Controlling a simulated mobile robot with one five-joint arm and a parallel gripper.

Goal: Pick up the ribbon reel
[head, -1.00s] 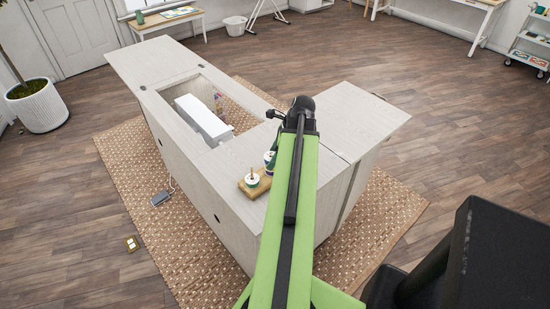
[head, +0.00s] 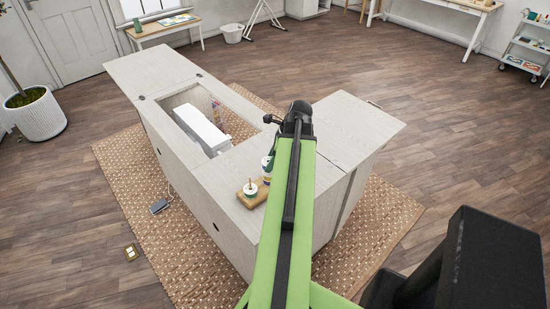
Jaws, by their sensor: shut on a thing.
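A flat white spool (head: 250,188) sits on a small wooden board (head: 251,203) on the pale cabinet top. Behind it stands a taller white, blue and green item (head: 267,169), partly covered by my arm. I cannot tell whether either is the ribbon reel; no other reel can be made out. My green arm reaches over the cabinet to a black joint with a short piece sticking out to its left. My gripper does not show; it and anything in it are hidden beyond the arm.
The L-shaped cabinet (head: 356,126) has an open well with a white machine (head: 202,128) inside, left of the board. It stands on a woven rug (head: 130,185). A dark phone-like device (head: 158,206) and a small yellowish item (head: 131,252) lie low at left.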

